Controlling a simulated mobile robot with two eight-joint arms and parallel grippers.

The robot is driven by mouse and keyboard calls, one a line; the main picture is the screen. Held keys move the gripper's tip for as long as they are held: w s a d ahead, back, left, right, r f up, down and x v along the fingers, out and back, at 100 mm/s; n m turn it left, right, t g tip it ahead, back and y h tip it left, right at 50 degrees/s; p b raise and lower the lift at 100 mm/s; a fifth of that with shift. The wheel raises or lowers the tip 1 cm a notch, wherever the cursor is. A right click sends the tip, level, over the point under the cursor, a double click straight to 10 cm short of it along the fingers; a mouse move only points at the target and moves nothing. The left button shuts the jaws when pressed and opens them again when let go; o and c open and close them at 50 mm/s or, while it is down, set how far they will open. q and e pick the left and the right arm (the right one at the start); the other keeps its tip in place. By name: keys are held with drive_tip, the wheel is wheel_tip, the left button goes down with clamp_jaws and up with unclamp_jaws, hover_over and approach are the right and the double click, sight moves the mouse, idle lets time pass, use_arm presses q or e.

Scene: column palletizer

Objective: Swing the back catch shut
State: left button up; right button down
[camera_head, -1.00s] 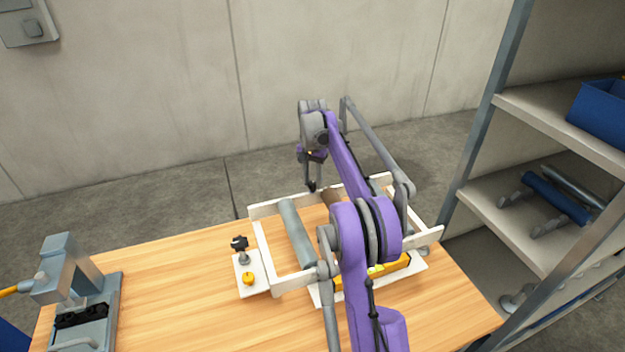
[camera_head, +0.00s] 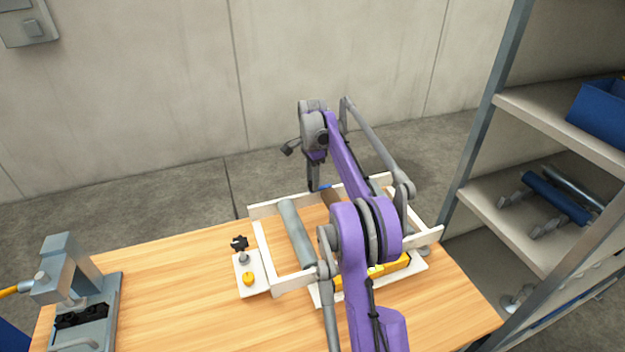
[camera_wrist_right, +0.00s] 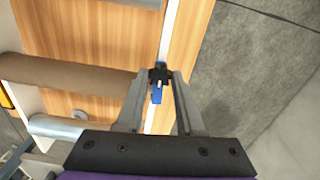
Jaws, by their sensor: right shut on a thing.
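The back catch is a small blue lever (camera_wrist_right: 157,95) with a black part at its end, on the white frame's back rail. A bit of its blue (camera_head: 325,187) shows in the head view. My right gripper (camera_head: 314,188) reaches down to the back rail. In the right wrist view its two fingers (camera_wrist_right: 160,88) stand either side of the catch and are shut on it. Whether the catch is fully closed cannot be told. My left gripper is in neither view.
The white frame (camera_head: 264,252) sits on the wooden table (camera_head: 190,300) with grey and brown rollers across it. A white plate with black and orange knobs (camera_head: 249,270) stands to its left. A grey press (camera_head: 68,268) is further left, shelving (camera_head: 545,120) at right.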

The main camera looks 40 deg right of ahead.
drive_tip(key=shift+m, duration=0.3)
drive_tip(key=c, duration=0.5)
unclamp_jaws()
drive_tip(key=shift+c, duration=0.2)
wheel_tip(320, 180, up, 11)
idle(0.7)
